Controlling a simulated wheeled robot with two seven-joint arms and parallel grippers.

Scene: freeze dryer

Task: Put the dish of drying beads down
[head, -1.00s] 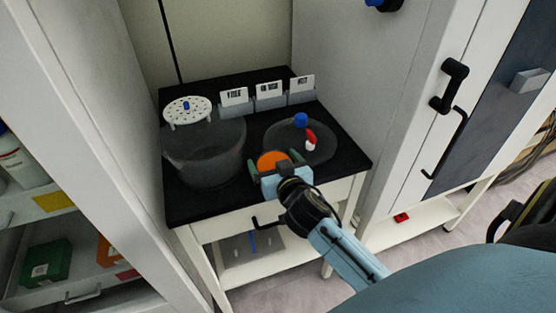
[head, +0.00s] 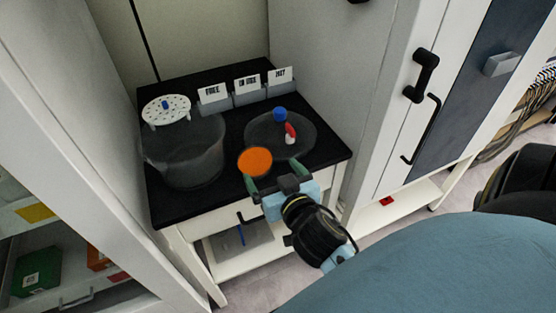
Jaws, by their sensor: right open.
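The dish of drying beads (head: 255,161) shows as a round orange disc on the black table top, near its front edge. It lies between the glass pot and the dark round lid. My right gripper (head: 268,184) is open just in front of the dish, at the table's front edge. Its green-tipped fingers are apart, and the dish lies just beyond them. I cannot tell whether a fingertip still touches the dish's rim. My left gripper is not in view.
A clear round pot (head: 187,158) stands left on the table, with a white perforated plate (head: 166,108) behind it. A dark round lid (head: 304,130) with a blue knob and a red-and-white valve lies right. Card holders (head: 246,97) line the back. A cabinet (head: 400,120) borders the right.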

